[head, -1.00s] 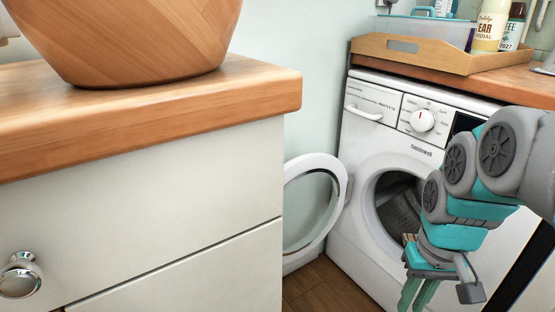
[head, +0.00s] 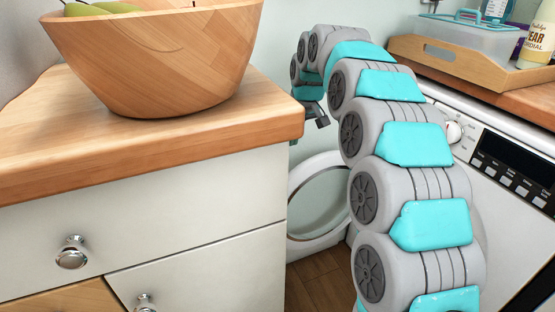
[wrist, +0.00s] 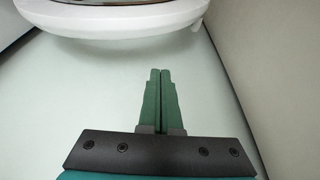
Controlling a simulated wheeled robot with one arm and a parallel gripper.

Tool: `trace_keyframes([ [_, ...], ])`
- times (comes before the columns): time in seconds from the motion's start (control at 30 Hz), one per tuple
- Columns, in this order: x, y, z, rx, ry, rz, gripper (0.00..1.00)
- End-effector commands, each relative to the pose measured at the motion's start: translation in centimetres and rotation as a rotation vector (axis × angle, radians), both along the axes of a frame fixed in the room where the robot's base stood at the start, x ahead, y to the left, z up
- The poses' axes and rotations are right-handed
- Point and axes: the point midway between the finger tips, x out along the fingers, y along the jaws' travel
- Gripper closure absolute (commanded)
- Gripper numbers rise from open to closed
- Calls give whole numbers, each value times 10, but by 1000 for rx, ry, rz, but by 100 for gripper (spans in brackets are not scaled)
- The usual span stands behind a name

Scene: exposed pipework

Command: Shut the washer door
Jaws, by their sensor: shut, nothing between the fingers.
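The washer (head: 500,190) stands at right, mostly covered by my arm in the head view. Its round white door (head: 311,170) stands swung wide open at left, between the washer and the drawer unit, and my arm hides its right side. The arm reaches over and past the door towards the back wall. In the wrist view, my gripper (wrist: 160,72) has its green fingers together and empty. A curved white rim, seemingly the door (wrist: 125,27), crosses the top of that view, apart from the fingertips.
A drawer unit with a wooden worktop (head: 150,150) stands at left, close to the door. A wooden bowl (head: 165,60) of fruit sits on it. A wooden tray (head: 455,63) rests on the counter above the washer. Bare floor (head: 320,280) shows below the door.

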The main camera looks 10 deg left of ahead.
Motion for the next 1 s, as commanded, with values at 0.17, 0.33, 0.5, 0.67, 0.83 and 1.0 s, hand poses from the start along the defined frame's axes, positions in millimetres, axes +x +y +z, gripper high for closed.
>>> trace_keyframes([
  [0.17,9,8,-3,1,-9,9,100],
  [0.33,13,11,-20,2,-8,9,100],
  [0.5,21,18,-50,3,-8,10,100],
  [0.67,29,23,-78,0,-6,9,100],
  [0.83,30,24,-94,2,-8,9,100],
  [1.0,18,15,-92,4,-11,8,100],
])
